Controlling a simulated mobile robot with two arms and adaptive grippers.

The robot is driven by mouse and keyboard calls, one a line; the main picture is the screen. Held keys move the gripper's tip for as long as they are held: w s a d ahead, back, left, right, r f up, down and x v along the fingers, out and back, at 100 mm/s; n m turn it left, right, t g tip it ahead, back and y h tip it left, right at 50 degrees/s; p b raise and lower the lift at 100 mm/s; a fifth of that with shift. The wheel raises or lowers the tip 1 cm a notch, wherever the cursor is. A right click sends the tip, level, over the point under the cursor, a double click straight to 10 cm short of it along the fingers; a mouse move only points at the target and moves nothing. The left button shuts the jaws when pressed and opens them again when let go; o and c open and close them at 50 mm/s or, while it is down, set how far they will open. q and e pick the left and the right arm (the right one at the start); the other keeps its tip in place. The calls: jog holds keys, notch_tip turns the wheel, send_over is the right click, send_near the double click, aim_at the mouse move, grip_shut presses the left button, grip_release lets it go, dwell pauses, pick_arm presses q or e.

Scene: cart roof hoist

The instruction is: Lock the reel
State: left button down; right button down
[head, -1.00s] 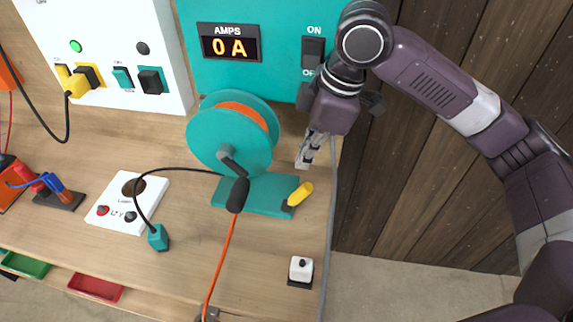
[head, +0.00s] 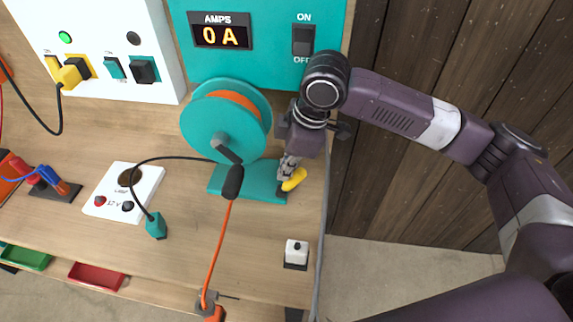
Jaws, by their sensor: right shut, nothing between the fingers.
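The teal reel (head: 214,128) with orange cord wound inside stands on its teal base (head: 238,184) on the bench. Its crank with a black handle (head: 233,182) hangs in front, toward the lower right. A yellow lever (head: 293,180) sits at the right end of the base. My right gripper (head: 287,172) is shut and empty, pointing down with its fingertips at the lever's upper end. I cannot tell whether they touch it. The fingers partly hide the lever's mount. My left gripper is out of view.
An ammeter panel (head: 222,36) reading 0 A and an ON/OFF switch (head: 303,40) are behind the reel. An orange cord (head: 217,255) runs to the front edge. A grey cable (head: 322,235) runs along the right edge.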

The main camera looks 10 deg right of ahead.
aim_at(302, 175)
jog(key=shift+s+d+f, duration=0.1)
jog(key=shift+d+f, duration=0.1)
jog(key=shift+d, duration=0.1)
jog(key=shift+s+d+f+t+y, duration=0.15)
jog(key=shift+s+d+t+y, duration=0.1)
jog(key=shift+d+y, duration=0.3)
jog(key=shift+s+d+f+t+y, duration=0.1)
jog(key=shift+d+t+y, duration=0.2)
jog(key=shift+y, duration=0.35)
jog(key=shift+s+d+r+p, duration=0.1)
jog(key=shift+s+d+p, duration=0.1)
jog(key=shift+d+p, duration=0.25)
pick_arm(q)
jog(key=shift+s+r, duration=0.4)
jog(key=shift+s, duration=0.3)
pick_arm(e)
jog(key=shift+f, duration=0.25)
jog(key=shift+d, duration=0.1)
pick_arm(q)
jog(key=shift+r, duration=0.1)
